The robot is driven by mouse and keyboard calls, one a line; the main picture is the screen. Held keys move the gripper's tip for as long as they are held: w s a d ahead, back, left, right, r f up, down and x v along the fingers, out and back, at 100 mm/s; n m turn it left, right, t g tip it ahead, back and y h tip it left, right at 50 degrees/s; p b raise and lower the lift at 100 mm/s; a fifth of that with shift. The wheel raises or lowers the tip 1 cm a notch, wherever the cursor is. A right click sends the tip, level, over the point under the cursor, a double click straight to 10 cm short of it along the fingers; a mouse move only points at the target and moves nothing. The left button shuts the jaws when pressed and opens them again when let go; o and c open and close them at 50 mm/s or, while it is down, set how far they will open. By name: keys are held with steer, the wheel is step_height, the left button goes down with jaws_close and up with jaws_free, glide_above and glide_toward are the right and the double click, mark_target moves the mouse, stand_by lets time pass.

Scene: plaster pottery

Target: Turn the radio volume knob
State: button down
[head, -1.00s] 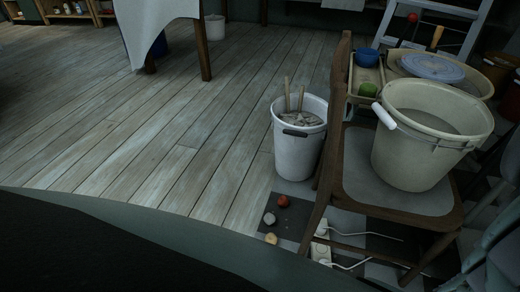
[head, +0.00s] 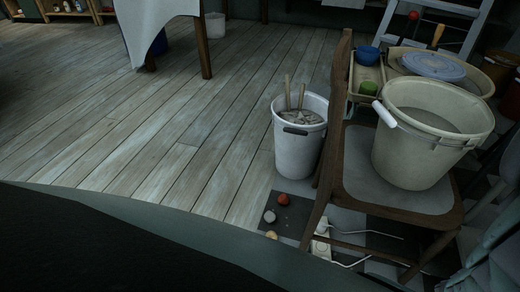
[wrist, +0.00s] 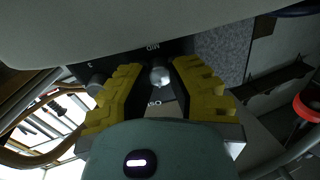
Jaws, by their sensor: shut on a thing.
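In the wrist view, the radio's dark front panel (wrist: 180,47) with pale lettering lies beyond my fingers. A small silvery round knob (wrist: 160,76) sits between the two yellow stepped fingers of my gripper (wrist: 158,78), which is shut on it. A second greyish knob (wrist: 97,86) shows just left of the left finger. A grey speckled panel (wrist: 222,55) adjoins the dark face on the right. Part of the radio is hidden behind my fingers and gripper body. Neither the radio nor my gripper can be made out in the head view.
In the head view, a wooden chair (head: 400,202) bears a large cream bucket (head: 428,135). A white bucket with sticks (head: 299,150) stands left of it. A white power strip (head: 321,240) lies on the floor below. Wooden floor at the left is open.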

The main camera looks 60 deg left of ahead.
steer(key=shift+a+f+n, duration=0.1)
steer(key=shift+a+n, duration=0.05)
steer(key=shift+n, duration=1.45)
steer(key=c, duration=0.8)
jaws_free()
steer(key=shift+s, duration=0.15)
